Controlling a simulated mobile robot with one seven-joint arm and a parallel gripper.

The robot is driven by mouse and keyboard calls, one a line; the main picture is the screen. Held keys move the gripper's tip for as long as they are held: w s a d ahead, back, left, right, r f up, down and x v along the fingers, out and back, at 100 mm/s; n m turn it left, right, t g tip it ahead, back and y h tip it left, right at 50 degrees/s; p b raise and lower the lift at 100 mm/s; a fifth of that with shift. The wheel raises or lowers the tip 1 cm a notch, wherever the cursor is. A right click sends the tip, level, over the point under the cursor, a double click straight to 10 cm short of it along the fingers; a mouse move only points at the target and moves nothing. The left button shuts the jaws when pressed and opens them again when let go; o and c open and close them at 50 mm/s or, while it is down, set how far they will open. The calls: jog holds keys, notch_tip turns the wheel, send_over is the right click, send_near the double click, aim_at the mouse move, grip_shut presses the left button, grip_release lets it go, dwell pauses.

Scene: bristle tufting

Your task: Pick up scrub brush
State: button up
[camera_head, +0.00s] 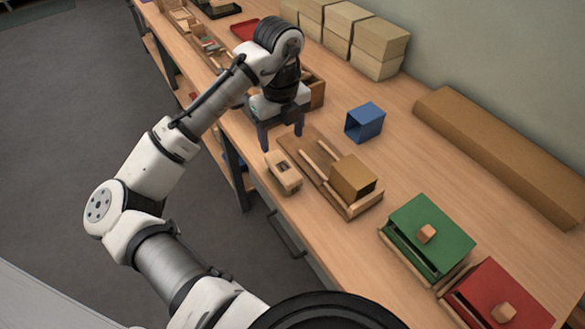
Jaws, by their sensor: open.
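A small pale wooden block (283,173) with a dark patch on its top lies near the table's front edge; it looks like the scrub brush, but its bristles cannot be made out. My gripper (281,140) points down with its two dark fingers spread. It is above and slightly behind the block in the picture, apart from it, and nothing shows between the fingers.
Right of the block is a wooden board (312,168) with rails and a brown box (353,178). A blue open box (365,122) stands behind. Green (432,245) and red (485,300) lidded boxes stand at the front right. A long brown carton (500,150) lies along the wall.

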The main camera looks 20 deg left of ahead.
aim_at(282, 165)
notch_tip(282, 165, down, 8)
jog(key=shift+r, duration=0.15)
jog(key=shift+w+a+f+p, duration=0.1)
jog(key=shift+f+p, duration=1)
jog(key=shift+f, duration=1.65)
jog(key=shift+c, duration=0.5)
jog(key=c, duration=1)
jog(key=shift+r, duration=0.15)
notch_tip(282, 165, up, 20)
jog(key=shift+f+b, duration=0.1)
jog(key=shift+b, duration=0.75)
